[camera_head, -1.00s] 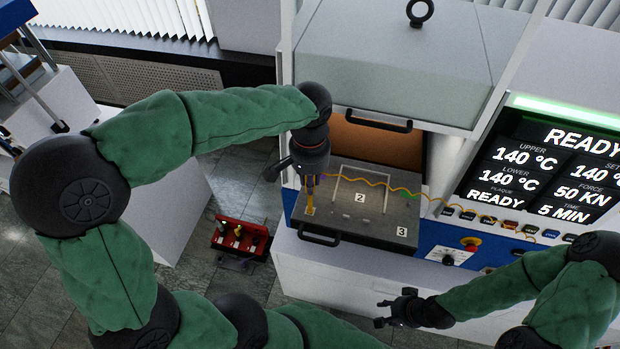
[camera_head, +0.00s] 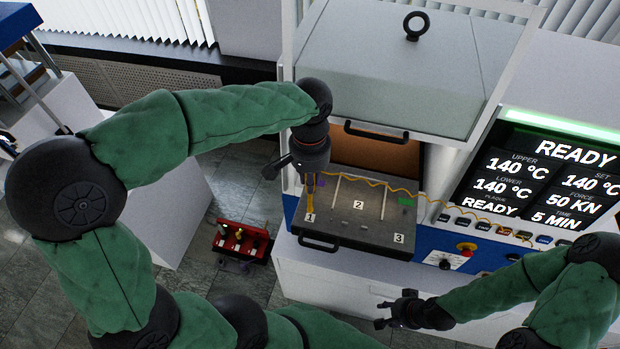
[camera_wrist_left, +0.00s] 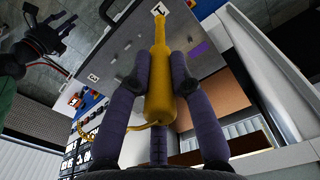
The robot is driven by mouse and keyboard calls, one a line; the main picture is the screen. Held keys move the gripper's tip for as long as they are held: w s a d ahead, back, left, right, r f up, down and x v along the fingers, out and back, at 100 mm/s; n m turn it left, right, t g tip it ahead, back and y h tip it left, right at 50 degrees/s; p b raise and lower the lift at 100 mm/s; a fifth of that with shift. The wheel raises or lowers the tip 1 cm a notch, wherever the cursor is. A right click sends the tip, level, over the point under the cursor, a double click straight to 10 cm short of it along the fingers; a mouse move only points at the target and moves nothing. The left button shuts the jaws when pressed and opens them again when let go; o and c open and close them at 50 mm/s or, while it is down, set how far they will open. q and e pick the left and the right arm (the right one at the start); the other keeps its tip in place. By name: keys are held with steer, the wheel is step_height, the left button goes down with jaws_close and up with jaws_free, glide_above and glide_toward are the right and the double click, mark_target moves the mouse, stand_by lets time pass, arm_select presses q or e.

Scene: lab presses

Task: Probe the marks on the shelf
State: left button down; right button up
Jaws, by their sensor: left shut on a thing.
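The shelf (camera_head: 350,228) is a dark grey plate standing out from the press, with a black front handle and marks on small white labels: mark 1 (camera_head: 310,217) at left, mark 2 (camera_head: 358,205) in the middle, mark 3 (camera_head: 398,238) at right. My left gripper (camera_head: 310,180) is shut on a yellow probe (camera_wrist_left: 160,90). The probe points down at mark 1, which also shows at its tip in the left wrist view (camera_wrist_left: 159,10). I cannot tell whether the tip touches. My right gripper (camera_head: 381,314) is open and empty, in front of the white cabinet.
A yellow cable (camera_head: 375,183) runs from the probe across the shelf towards the control panel. The raised guard (camera_head: 395,85) hangs above. A red toolbox (camera_head: 240,241) stands at left.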

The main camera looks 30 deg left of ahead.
arm_select(q)
steer(key=shift+r+p, duration=1.2)
steer(key=shift+r, duration=0.65)
